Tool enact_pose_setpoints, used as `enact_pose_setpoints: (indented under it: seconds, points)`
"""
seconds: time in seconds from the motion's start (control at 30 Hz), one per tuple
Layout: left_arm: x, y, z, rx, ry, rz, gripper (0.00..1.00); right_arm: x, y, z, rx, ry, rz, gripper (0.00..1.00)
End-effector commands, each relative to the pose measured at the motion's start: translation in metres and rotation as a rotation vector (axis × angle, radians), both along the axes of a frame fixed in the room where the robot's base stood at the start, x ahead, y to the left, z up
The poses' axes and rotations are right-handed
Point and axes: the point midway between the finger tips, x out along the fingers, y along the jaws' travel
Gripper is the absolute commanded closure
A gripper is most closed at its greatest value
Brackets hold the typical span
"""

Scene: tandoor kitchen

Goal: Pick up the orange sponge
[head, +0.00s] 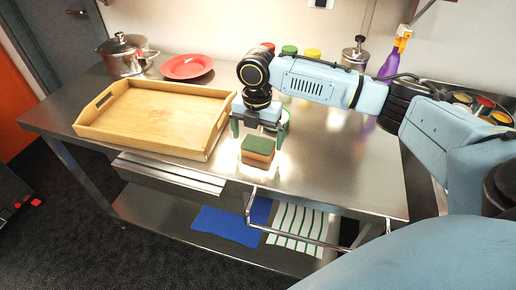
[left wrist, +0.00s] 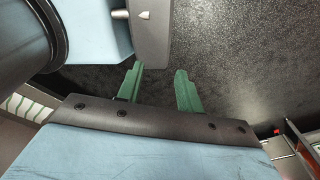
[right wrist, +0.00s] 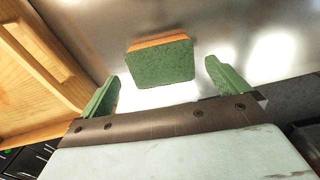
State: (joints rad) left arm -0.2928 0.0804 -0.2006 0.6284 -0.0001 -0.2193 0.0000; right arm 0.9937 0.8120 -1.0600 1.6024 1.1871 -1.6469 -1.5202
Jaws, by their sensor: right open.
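The orange sponge (head: 258,150) has a green top layer and lies on the steel table near its front edge. In the right wrist view the sponge (right wrist: 161,62) shows its green face, with an orange strip along the far side. My right gripper (head: 259,130) is open and points down, just behind and above the sponge in the head view. In the right wrist view the sponge lies beyond my right fingertips (right wrist: 165,78), within the gap between them, and is not gripped. My left gripper (left wrist: 160,82) is open and empty over the dark floor; it is out of the head view.
A wooden tray (head: 146,148) stands left of the sponge. A red plate (head: 186,67) and a lidded pot (head: 126,56) are at the back left. Several jars and a purple bottle (head: 391,62) stand at the back. The steel table (head: 340,175) is clear right of the sponge.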

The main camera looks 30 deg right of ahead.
Motion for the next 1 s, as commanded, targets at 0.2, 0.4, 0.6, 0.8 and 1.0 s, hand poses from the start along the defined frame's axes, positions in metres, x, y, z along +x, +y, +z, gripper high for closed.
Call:
enact_pose_setpoints:
  seconds: [0.2, 0.4, 0.6, 0.8, 1.0]
  points:
    - [0.0, 0.0, -0.005, 0.0, 0.0, 0.0, 0.64, -0.003, -0.002, -0.031, -0.001, 0.002, -0.001, 0.0]
    - [-0.01, 0.001, -0.005, 0.001, 0.015, 0.001, 0.64, -0.002, -0.002, -0.034, -0.001, 0.0, 0.0, 0.0]
    - [-0.012, 0.001, -0.006, 0.002, 0.02, 0.001, 0.64, -0.002, -0.002, -0.034, -0.001, -0.001, 0.0, 0.14]
    - [-0.012, 0.001, -0.006, 0.002, 0.02, 0.001, 0.64, -0.002, -0.002, -0.033, -0.001, -0.001, 0.0, 0.41]
    - [-0.012, 0.001, -0.006, 0.002, 0.019, 0.001, 0.64, -0.002, -0.002, -0.033, -0.001, -0.001, 0.0, 0.45]
